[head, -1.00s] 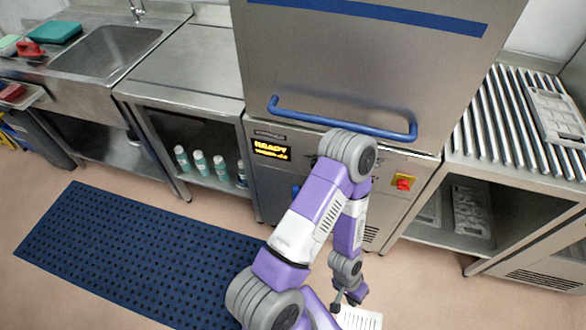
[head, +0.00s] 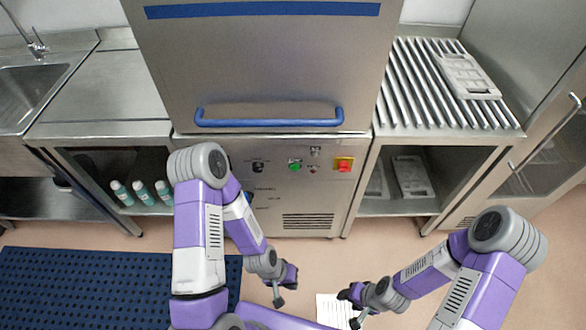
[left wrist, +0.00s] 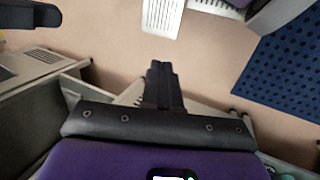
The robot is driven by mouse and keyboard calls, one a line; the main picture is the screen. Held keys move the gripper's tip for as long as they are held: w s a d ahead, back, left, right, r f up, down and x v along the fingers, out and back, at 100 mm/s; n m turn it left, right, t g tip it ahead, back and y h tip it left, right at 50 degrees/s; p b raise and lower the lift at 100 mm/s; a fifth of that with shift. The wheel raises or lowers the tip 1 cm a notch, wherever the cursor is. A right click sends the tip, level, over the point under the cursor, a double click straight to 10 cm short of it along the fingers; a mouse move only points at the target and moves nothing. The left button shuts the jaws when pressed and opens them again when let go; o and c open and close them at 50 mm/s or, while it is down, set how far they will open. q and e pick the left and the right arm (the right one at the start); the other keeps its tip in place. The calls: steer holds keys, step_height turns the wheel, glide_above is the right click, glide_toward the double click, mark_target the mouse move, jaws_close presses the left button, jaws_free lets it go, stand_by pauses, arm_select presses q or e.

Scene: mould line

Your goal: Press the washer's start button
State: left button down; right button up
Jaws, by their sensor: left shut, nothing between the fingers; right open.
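The washer (head: 265,80) stands straight ahead with its hood down and a blue bar handle (head: 270,118) across it. Its control panel below shows a green round button (head: 295,166), a dark knob (head: 258,166) and a red stop button (head: 344,164) on a yellow plate. My left arm covers the panel's left part, so the display is hidden. My left gripper (head: 280,294) is shut and empty, low in front of the washer and apart from the panel. Its closed fingers (left wrist: 162,85) point over the floor in the left wrist view. My right gripper (head: 350,306) is open, low to the right.
A roller table (head: 400,75) with a grey tray (head: 468,77) is on the right. A steel bench (head: 95,95) with a sink (head: 30,95) is on the left, several bottles (head: 142,192) beneath. A blue mat (head: 80,290) and a white sheet (head: 335,308) lie low.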

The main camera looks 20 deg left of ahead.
mark_target(295, 167)
arm_select(q)
steer(key=w+d+n+t+h+b, duration=0.2)
steer(key=w+d+n+h, duration=0.25)
steer(key=d, duration=0.35)
steer(key=w+r+n+t+h, duration=0.1)
steer(key=w+r+n+t, duration=0.3)
steer(key=w, duration=0.3)
steer(key=w+a+r+n+t+y, duration=0.1)
steer(key=w+a+r+n+t, duration=0.2)
steer(key=w+a, duration=0.2)
steer(key=w+a+r+n+t+y+b, duration=0.1)
steer(key=w+a+r+n+t, duration=0.3)
steer(key=a, duration=0.5)
steer(key=shift+w+r+y, duration=0.15)
steer(key=shift+w+y, duration=0.2)
steer(key=shift+w, duration=0.75)
steer(key=shift+w+n, duration=0.1)
steer(key=shift+n, duration=0.15)
steer(key=w+a+b, duration=0.1)
steer(key=w+a, duration=0.1)
steer(key=w, duration=0.6)
steer(key=shift+w+a+b, duration=0.15)
steer(key=shift+a+b, duration=0.05)
steer(key=shift+b, duration=0.15)
